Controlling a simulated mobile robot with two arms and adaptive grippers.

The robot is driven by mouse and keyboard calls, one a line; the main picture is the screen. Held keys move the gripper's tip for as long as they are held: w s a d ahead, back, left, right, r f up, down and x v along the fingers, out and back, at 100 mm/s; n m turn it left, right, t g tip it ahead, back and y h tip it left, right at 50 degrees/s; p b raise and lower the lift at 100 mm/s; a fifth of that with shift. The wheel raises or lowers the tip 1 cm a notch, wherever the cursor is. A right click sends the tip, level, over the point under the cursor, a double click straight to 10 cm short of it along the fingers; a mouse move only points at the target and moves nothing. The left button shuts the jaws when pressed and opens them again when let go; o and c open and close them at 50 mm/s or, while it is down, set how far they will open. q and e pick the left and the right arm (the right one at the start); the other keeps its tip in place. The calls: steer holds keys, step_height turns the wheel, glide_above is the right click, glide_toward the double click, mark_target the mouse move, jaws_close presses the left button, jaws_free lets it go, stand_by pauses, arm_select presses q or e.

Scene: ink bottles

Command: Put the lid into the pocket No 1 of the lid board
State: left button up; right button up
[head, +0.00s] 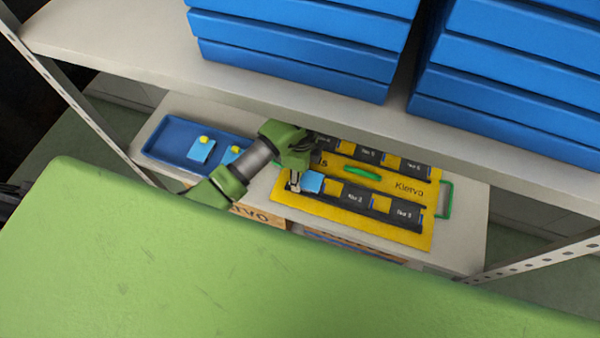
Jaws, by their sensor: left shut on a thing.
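The yellow lid board (345,214), marked "Kletvo", lies on the lower shelf with two rows of dark labelled pockets. My left gripper (296,184) reaches over its left end and is shut on a light blue lid (312,183). The lid is at the left end of the near row, left of the pocket marked No 2 (355,198). It covers the place there, and I cannot tell whether it rests in a pocket or is just above it. The No 1 label is not visible. My right gripper is not in view.
A blue tray (168,145) with two blue pieces with yellow knobs (201,149) stands left of the board, partly behind my left arm. A green surface (200,270) spans the front.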

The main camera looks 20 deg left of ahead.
arm_select(q)
steer(key=o, duration=1.1)
steer(key=shift+f, duration=0.2)
steer(key=shift+r, duration=0.1)
step_height(320, 180, up, 8)
steer(key=shift+s, duration=0.1)
